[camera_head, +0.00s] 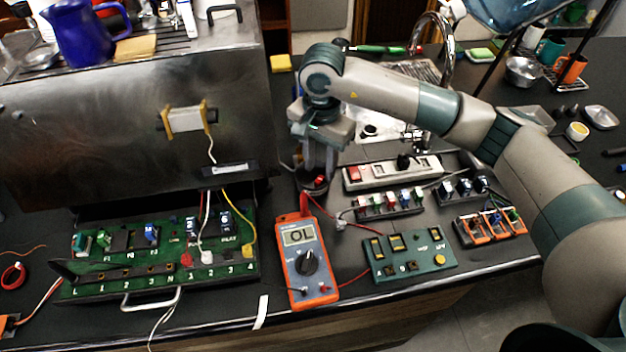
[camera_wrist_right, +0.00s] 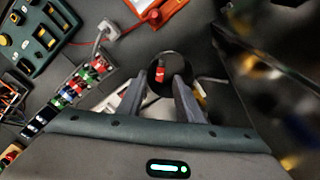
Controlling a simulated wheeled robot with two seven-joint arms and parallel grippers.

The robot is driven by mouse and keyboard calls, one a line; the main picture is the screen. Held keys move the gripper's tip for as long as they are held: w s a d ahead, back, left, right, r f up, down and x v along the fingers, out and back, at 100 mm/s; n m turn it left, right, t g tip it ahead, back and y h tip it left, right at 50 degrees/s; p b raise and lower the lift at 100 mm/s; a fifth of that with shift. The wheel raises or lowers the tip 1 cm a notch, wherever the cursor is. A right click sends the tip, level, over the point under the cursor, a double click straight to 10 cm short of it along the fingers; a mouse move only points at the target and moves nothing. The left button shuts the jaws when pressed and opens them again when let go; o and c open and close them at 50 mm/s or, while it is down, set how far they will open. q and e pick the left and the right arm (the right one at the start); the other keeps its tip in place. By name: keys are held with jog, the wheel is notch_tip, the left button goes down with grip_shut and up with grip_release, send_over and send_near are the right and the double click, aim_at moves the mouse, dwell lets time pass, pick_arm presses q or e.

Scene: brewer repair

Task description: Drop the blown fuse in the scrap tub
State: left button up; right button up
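The red fuse (camera_head: 320,181) shows at the mouth of the dark round scrap tub (camera_head: 312,191), below my right gripper (camera_head: 318,172). In the right wrist view the red fuse (camera_wrist_right: 159,74) appears against the tub's dark interior (camera_wrist_right: 168,60). There my right gripper (camera_wrist_right: 161,82) has its fingers apart, with visible gaps on both sides of the fuse. Whether the fuse rests on the tub's bottom or is still dropping, I cannot tell. My left gripper is not in view.
An orange multimeter (camera_head: 306,262) reading OL stands just in front of the tub. The steel brewer (camera_head: 130,110) and green fuse board (camera_head: 165,255) are left. A power strip (camera_head: 392,172), fuse rack (camera_head: 390,203) and green tester panel (camera_head: 410,255) are right.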

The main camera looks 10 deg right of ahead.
jog(key=shift+r, duration=0.15)
jog(key=shift+r+b, duration=0.35)
jog(key=shift+r, duration=0.2)
notch_tip(320, 180, up, 16)
jog(key=b, duration=0.5)
dwell(0.7)
